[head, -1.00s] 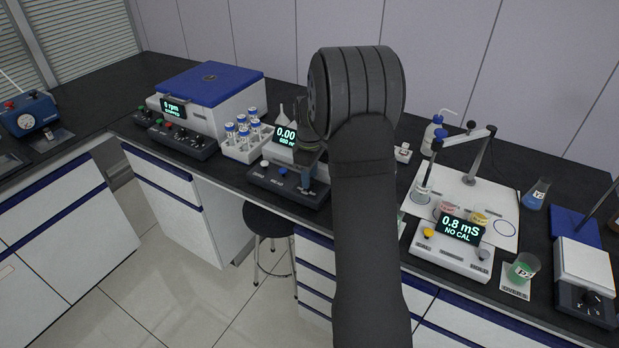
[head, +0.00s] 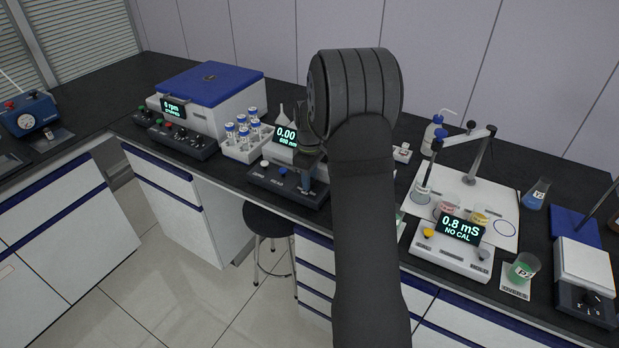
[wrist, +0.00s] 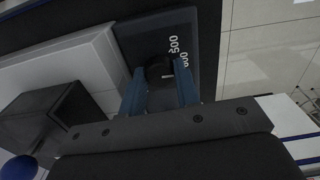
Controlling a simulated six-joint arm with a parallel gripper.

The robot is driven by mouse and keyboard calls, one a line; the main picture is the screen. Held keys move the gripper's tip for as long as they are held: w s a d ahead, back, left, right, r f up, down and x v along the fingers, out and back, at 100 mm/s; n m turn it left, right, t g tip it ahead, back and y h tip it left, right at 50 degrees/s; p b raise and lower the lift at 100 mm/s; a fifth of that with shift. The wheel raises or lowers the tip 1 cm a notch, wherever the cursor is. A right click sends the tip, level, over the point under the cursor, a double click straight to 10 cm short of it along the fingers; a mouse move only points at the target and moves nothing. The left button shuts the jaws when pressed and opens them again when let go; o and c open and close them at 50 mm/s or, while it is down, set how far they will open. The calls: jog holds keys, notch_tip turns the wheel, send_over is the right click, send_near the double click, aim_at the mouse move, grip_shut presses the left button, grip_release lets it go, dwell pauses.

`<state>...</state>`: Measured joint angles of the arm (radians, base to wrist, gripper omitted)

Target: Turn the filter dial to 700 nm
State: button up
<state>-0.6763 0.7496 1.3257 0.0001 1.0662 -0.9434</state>
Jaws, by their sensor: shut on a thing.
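The filter dial (wrist: 158,69) is a small dark knob on a dark control panel (wrist: 140,32), partly hidden by the fingers. White numbers beside it include 500 and part of another number. My gripper (wrist: 160,88) is shut on the dial, one blue finger on each side. In the head view my gripper (head: 308,178) reaches down to the right end of the panel (head: 270,181), and the dial is hidden there. The photometer display (head: 286,136) reads 0.00, with a smaller line that looks like 600 nm.
A white button and a blue button (head: 283,170) sit on the panel left of my gripper. A rack of blue-capped tubes (head: 243,146) stands to the left, beside the centrifuge (head: 215,95). The conductivity meter (head: 455,248) stands to the right.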

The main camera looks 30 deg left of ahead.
jog(key=m, duration=0.4)
jog(key=shift+m, duration=2.1)
jog(key=o, duration=0.7)
jog(key=shift+r, duration=0.15)
notch_tip(320, 180, up, 17)
notch_tip(320, 180, down, 17)
jog(key=shift+f, duration=0.15)
